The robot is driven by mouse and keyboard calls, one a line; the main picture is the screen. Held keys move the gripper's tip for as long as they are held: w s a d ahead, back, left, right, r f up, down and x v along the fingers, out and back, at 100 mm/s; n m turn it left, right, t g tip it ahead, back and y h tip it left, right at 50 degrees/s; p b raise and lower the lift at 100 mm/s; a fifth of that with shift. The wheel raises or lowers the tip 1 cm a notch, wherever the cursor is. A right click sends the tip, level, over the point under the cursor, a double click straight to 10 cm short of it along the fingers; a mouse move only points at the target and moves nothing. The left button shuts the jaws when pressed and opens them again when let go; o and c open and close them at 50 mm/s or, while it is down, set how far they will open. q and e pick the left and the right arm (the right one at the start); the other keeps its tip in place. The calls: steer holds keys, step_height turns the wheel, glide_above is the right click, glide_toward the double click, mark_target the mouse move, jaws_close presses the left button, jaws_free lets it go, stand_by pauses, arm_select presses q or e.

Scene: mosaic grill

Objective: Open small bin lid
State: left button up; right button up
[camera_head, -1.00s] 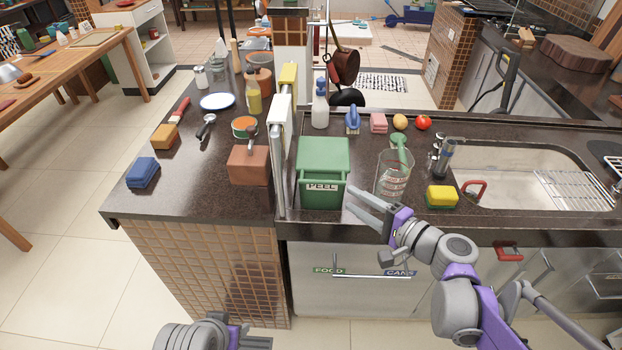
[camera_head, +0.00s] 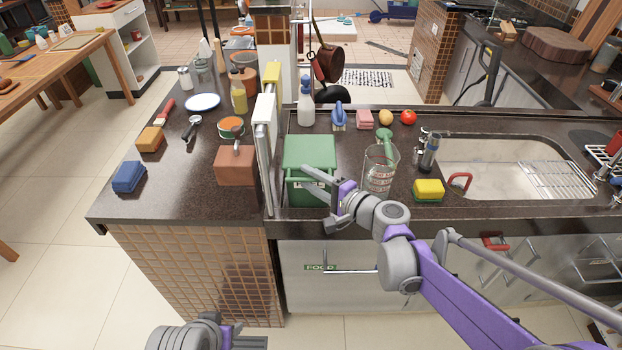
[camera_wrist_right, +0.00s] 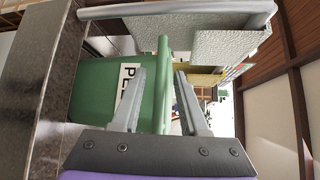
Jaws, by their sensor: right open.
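My right gripper (camera_head: 304,175) is in front of the bin, just below the front edge of the lid, and covers part of the PEEL label. In the right wrist view my right gripper (camera_wrist_right: 160,75) is open, with the green lid edge (camera_wrist_right: 163,110) between its two fingers. I cannot tell whether either finger touches it. My left gripper (camera_head: 248,342) is at the bottom edge of the head view, partly cut off.
A clear measuring jug (camera_head: 379,172) stands close right of the bin, beside my right wrist. A pale upright panel with a metal rail (camera_head: 265,140) is close on the left. A yellow sponge (camera_head: 428,188) and the sink (camera_head: 490,165) are farther right.

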steer(key=shift+c, duration=0.3)
jaws_close()
stand_by(1.1)
